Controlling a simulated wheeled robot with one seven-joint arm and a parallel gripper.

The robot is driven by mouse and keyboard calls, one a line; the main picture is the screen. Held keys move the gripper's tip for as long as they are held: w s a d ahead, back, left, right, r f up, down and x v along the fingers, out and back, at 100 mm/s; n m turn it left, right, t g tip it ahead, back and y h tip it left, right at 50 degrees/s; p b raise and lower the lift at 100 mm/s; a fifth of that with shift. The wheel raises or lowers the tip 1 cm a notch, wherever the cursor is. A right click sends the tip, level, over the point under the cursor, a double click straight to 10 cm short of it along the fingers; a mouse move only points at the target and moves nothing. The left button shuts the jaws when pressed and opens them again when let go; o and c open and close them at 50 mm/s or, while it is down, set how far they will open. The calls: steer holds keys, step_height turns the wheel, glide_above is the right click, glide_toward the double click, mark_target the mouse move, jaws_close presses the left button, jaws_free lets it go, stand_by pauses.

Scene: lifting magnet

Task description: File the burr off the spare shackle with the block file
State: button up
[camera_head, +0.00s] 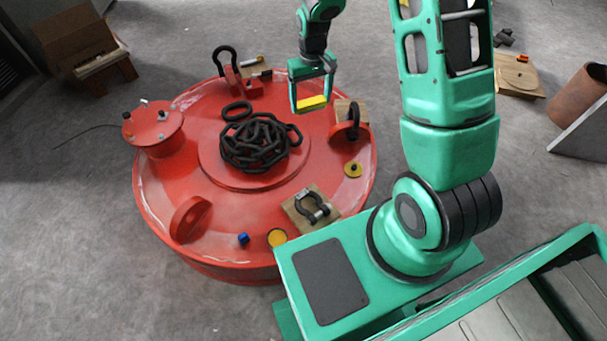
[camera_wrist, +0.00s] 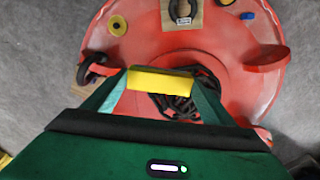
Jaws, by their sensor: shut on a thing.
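My gripper (camera_head: 311,97) is shut on a yellow block (camera_head: 313,103), which I take to be the block file. It hangs over the right far part of the red magnet (camera_head: 163,195), apart from everything below. The yellow block (camera_wrist: 160,81) spans between my fingers in the wrist view. The dark spare shackle (camera_head: 304,205) lies on a wooden board (camera_head: 297,219) at the magnet's near right edge. The shackle (camera_wrist: 182,19) and board (camera_wrist: 205,14) show at the top of the wrist view. I cannot make out the burr.
A dark chain pile (camera_head: 253,145) sits mid-magnet. Red lugs stand around the rim, one near left (camera_head: 189,218); dark shackles hang at the far (camera_head: 225,55) and right (camera_head: 353,114) lugs. A red capped post (camera_head: 153,130) rises left. A blue piece (camera_head: 243,239) and yellow disc (camera_head: 277,238) lie in front.

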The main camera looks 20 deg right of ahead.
steer(key=shift+s+a+f+n, duration=1)
steer(key=shift+s+f+n, duration=0.75)
steer(key=shift+f+n, duration=2.6)
steer(key=shift+s+a+f+n, duration=1.05)
steer(key=shift+s+f+n, duration=1.15)
steer(key=shift+f, duration=3.8)
steer(key=shift+s+a+f+n, duration=1.2)
steer(key=shift+f+n, duration=2.65)
steer(key=shift+f, duration=1.35)
steer(key=shift+s+d+f, duration=0.15)
steer(key=shift+d+f, duration=0.05)
steer(key=shift+f, duration=0.8)
steer(key=shift+a, duration=0.1)
